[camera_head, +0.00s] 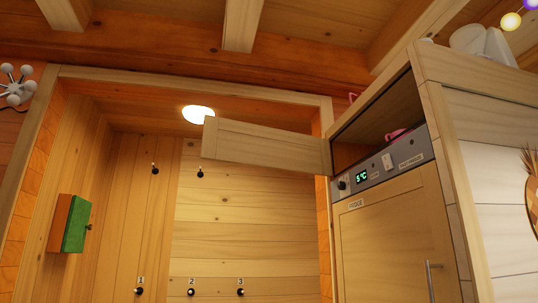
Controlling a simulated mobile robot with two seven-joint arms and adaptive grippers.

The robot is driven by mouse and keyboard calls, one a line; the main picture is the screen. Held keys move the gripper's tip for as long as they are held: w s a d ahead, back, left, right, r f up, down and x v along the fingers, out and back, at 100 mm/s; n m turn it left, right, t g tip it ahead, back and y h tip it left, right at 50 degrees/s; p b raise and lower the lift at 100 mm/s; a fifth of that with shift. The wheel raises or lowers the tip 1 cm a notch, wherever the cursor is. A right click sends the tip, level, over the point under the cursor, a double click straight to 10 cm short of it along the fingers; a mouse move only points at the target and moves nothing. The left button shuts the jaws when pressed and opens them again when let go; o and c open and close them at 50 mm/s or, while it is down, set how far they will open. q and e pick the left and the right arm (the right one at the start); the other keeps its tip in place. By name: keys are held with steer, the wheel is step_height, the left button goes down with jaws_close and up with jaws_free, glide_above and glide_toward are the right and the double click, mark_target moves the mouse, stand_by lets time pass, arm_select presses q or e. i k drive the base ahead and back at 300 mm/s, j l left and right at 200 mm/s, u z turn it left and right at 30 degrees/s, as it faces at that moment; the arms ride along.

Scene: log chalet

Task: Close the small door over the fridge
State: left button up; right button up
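The small door (262,146) over the fridge is a pale wooden panel. It stands wide open, swung out to the left from the left edge of the small cupboard (375,115). The cupboard's dark inside shows, with a pink item (397,134) in it. The fridge (388,225) below has a wooden front labelled FRIDGE, a vertical metal handle and a control panel (378,168) reading 5°C; its door looks shut. Neither of my grippers is in view.
A wooden alcove with several black hooks (191,292) lies to the left, with a lit lamp (198,114) on its ceiling. A green and orange box (73,224) is on its left wall. White items (480,42) stand on top of the cabinet.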

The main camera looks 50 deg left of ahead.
mark_target(226, 140)
steer(key=i+j, duration=0.2)
steer(key=j, duration=0.35)
steer(key=i+j+z, duration=0.1)
steer(key=j, duration=0.4)
steer(key=i+j, duration=0.2)
steer(key=j, duration=0.35)
steer(key=i+j+z, duration=0.1)
steer(key=j, duration=0.45)
steer(key=i+j, duration=0.25)
steer(key=j, duration=0.3)
steer(key=i+j+z, duration=0.1)
steer(key=j, duration=0.45)
steer(key=i+j, duration=0.15)
steer(key=j, duration=0.45)
steer(key=i+j, duration=0.1)
steer(key=j, duration=0.45)
steer(key=z, duration=0.05)
